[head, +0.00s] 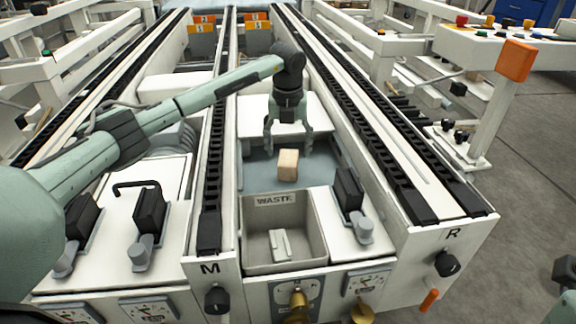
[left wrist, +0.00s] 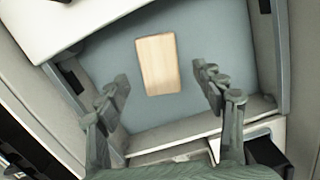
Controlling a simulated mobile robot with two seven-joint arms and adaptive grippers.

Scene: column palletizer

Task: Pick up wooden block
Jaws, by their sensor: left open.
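The wooden block (head: 288,165) is pale tan and stands on the grey-blue floor of a recess between the rails, just behind the waste bin. In the left wrist view the block (left wrist: 157,64) lies ahead of and between the fingertips, with clear floor around it. My left gripper (head: 289,150) points down over the recess, open and empty, its fingers apart on either side above the block. In the left wrist view the open fingers (left wrist: 163,92) do not touch the block.
The waste bin (head: 249,251) stands in front of the recess with a small pale piece (head: 280,244) in it. A white ledge (head: 252,108) lies behind the block. Black rails (head: 345,90) run along both sides. An orange box (head: 515,60) sits on a post at the right.

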